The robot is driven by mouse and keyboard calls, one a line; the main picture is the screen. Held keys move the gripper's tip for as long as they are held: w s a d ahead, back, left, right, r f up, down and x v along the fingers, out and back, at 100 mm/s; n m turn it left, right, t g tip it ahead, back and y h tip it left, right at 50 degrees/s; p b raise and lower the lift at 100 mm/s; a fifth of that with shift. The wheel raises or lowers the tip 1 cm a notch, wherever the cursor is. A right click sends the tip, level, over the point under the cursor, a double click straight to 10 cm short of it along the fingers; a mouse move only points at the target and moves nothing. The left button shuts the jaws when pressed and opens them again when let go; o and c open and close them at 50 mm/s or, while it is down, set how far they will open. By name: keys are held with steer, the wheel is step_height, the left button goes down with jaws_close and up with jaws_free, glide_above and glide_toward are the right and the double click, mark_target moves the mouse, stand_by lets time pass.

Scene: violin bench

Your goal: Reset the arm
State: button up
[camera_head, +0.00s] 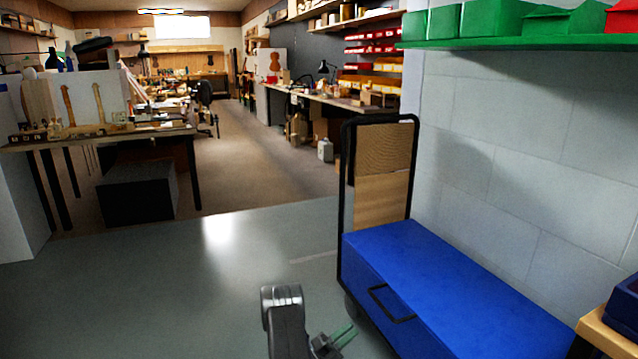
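My arm shows at the bottom centre of the head view as a dark grey link with a lighter cap. My gripper (346,334) is at the bottom edge, just right of that link, with thin greenish fingers pointing up and right. It appears to hold nothing, but it is small and partly cut off, so the gap between its fingers is unclear. It appears just left of the blue cart (440,285) in the picture. I cannot tell how far apart they are.
The cart has a black-framed upright back (383,190) and stands along a pale block wall. A green shelf (520,43) with bins overhangs at upper right. A wooden surface (605,333) juts in at lower right. The grey floor (170,290) at left is clear.

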mark_target(381, 303)
steer(key=b+x, duration=0.1)
steer(key=x, duration=0.5)
steer(key=b+x, duration=0.1)
steer(key=x, duration=0.6)
steer(key=shift+s+r, duration=0.15)
steer(key=shift+r, duration=1)
